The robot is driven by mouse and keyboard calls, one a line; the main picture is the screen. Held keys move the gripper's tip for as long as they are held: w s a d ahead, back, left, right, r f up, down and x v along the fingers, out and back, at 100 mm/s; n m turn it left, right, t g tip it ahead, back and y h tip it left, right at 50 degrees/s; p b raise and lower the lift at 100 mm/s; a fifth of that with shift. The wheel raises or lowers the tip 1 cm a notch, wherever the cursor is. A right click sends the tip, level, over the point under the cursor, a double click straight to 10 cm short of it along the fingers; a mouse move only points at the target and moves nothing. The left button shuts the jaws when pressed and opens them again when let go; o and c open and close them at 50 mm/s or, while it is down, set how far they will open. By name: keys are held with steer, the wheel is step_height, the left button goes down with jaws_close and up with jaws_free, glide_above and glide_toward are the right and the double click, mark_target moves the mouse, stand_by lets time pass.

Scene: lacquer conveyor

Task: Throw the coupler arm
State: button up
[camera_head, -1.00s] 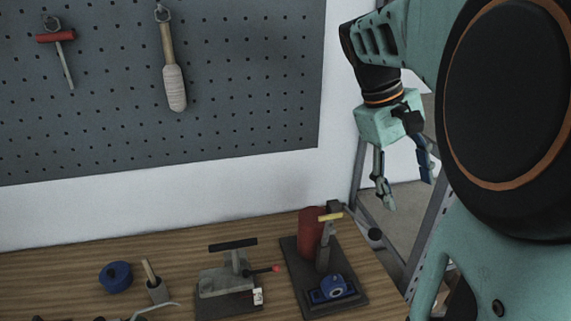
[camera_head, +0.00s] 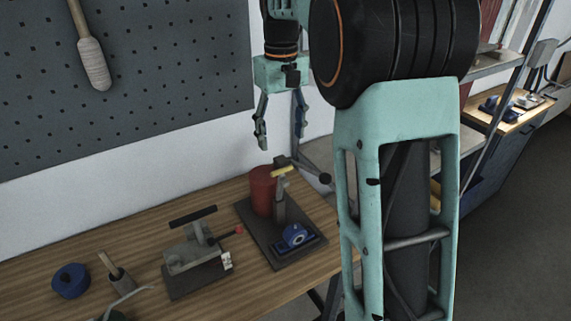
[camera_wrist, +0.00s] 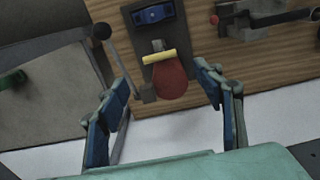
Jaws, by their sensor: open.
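A dark lever with a black ball knob (camera_head: 325,179) sticks out from the back of a dark base plate (camera_head: 284,257) on the bench; it may be the coupler arm. In the wrist view the lever (camera_wrist: 124,62) runs from its knob at upper left to a small grey block. The plate also bears a red cylinder (camera_head: 262,190), a post with a yellow bar (camera_head: 283,171) and a blue bearing block (camera_head: 296,236). My gripper (camera_head: 281,135) hangs above and behind this fixture, open and empty. In the wrist view its fingers (camera_wrist: 163,76) straddle the red cylinder's picture, apart from it.
A grey clamp fixture (camera_head: 190,252) with a black bar and red-knobbed lever stands left of the plate. A blue ring (camera_head: 70,280) and a small holder (camera_head: 121,279) lie farther left. A pegboard (camera_head: 150,80) rises behind; metal shelving stands to the right.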

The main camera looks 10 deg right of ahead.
mark_target(282, 169)
step_height(282, 169, down, 9)
steer(key=shift+f, duration=0.1)
steer(key=shift+c, duration=0.3)
jaws_close()
stand_by(0.4)
